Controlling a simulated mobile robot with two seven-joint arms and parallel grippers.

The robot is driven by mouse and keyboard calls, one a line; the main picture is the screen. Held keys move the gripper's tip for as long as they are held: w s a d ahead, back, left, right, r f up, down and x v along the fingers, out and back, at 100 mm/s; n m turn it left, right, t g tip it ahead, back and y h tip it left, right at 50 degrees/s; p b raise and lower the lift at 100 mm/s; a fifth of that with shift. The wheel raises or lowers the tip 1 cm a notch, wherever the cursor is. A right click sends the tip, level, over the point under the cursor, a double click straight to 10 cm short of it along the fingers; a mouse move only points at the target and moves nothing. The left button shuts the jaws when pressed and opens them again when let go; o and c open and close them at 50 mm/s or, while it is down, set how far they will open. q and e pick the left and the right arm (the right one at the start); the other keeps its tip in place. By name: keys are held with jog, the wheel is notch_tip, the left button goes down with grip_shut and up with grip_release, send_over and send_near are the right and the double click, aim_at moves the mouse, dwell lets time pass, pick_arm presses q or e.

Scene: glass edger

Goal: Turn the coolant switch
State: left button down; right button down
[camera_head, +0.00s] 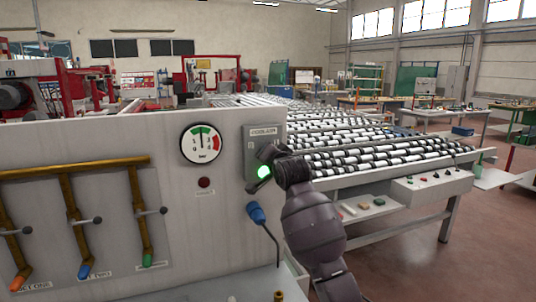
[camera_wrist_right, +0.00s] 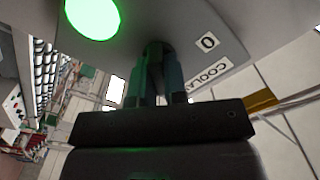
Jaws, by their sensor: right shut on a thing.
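The coolant switch box (camera_head: 251,150) is a grey panel on the front of the white machine, under a label reading COOLANT. Its green lamp (camera_head: 264,172) is lit and also fills the upper left of the right wrist view (camera_wrist_right: 93,17). My right gripper (camera_head: 268,153) is at the box, just above the lamp. In the right wrist view its fingers (camera_wrist_right: 156,80) are shut on the dark switch knob (camera_wrist_right: 155,50), which they partly hide. A "0" mark (camera_wrist_right: 208,42) shows beside the knob. The knob's exact angle is hard to tell. My left gripper is not in view.
A pressure gauge (camera_head: 201,144) and a dark red lamp (camera_head: 204,182) are left of the box. Yellow pipes with lever valves (camera_head: 75,165) are at far left. A roller table (camera_head: 380,150) extends behind my right arm.

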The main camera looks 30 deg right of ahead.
jog(key=c, duration=1.2)
grip_release()
jog(key=shift+o, duration=0.2)
jog(key=shift+s, duration=0.15)
jog(key=b+v, duration=0.1)
jog(key=v, duration=0.9)
jog(key=shift+s+b, duration=0.3)
jog(key=shift+b, duration=0.1)
